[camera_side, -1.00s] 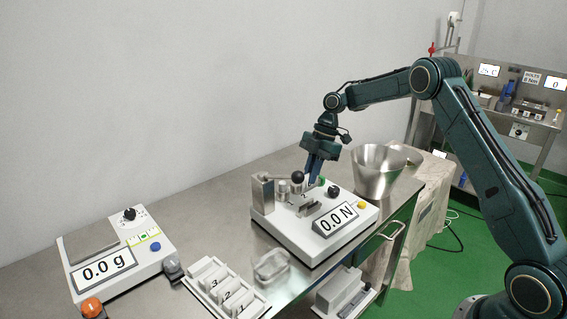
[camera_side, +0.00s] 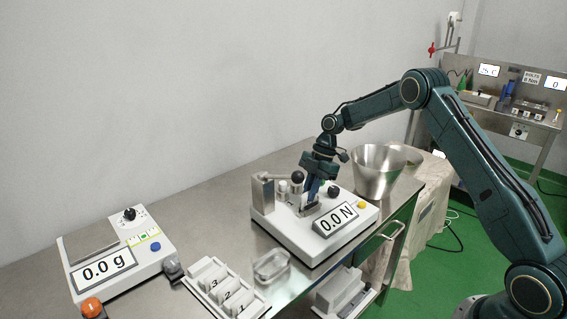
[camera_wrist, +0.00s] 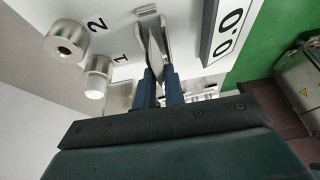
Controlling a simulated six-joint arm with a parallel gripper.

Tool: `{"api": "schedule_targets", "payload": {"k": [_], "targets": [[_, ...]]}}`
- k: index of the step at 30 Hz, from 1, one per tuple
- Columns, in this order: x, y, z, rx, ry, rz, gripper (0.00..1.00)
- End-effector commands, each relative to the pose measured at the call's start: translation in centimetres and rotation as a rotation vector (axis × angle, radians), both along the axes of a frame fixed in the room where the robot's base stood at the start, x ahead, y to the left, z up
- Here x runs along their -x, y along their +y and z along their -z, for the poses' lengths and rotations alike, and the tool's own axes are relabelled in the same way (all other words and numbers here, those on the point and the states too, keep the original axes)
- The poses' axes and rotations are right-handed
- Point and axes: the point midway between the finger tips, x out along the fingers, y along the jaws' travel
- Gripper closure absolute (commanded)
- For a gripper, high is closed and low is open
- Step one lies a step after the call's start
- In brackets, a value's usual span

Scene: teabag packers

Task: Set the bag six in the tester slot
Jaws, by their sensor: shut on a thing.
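My gripper (camera_side: 311,194) is low over the tester (camera_side: 290,236), a white box with a display reading 0.0 N. In the wrist view its two blue fingers (camera_wrist: 160,76) are shut on a thin pale piece, the bag (camera_wrist: 157,50). The bag reaches between the metal plates of the tester slot (camera_wrist: 148,20); I cannot tell how deep it sits. No number on the bag is readable. In the side view the fingers hide the bag and part of the slot.
A round weight (camera_wrist: 68,42) and a smaller one (camera_wrist: 97,76) stand beside the slot, near printed numbers. A steel bin (camera_side: 377,172) stands behind the tester. A scale (camera_side: 112,258), a numbered rack (camera_side: 224,287) and a clear dish (camera_side: 271,265) are to the left.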

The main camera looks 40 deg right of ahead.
Motion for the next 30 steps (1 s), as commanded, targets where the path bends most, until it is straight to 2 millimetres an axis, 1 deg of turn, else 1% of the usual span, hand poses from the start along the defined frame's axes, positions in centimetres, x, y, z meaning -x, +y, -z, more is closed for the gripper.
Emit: {"api": "schedule_targets", "payload": {"k": [1, 3, 6, 17, 30], "targets": [[0.1, 0.0, 0.7, -0.001, 0.003, 0.001, 1.00], [0.0, 0.0, 1.4, 0.000, 0.001, 0.000, 1.00], [0.0, 0.0, 1.8, 0.000, 0.000, 0.000, 1.00], [0.0, 0.0, 2.1, 0.000, 0.001, 0.000, 1.00], [0.1, 0.0, 3.4, 0.001, 0.004, 0.004, 1.00]]}}
